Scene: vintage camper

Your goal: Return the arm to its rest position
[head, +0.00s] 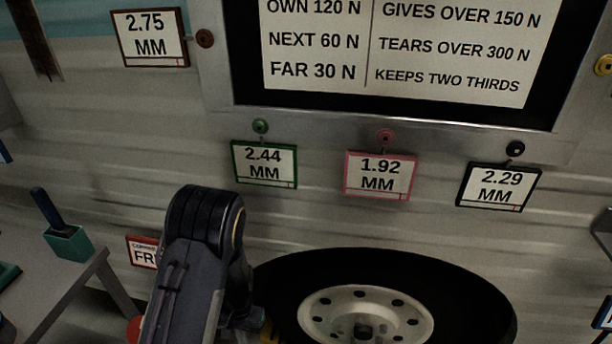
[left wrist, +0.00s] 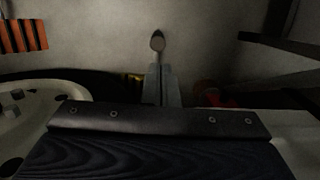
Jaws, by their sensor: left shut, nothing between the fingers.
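My left arm (head: 195,265) comes up from the bottom of the head view, its dark links in front of the camper's side, left of the wheel. My left gripper (left wrist: 161,80) shows in the left wrist view as two pale grey fingers close together. They are shut with nothing between them. In the head view the fingers are hidden or out of the picture. My right gripper is in neither view.
The camper wheel (head: 365,312) is right of my arm. Tags hang above it: green-framed (head: 264,165), pink-framed (head: 380,175), black-framed (head: 498,187). A small rounded object (left wrist: 157,41) appears beyond the fingers.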

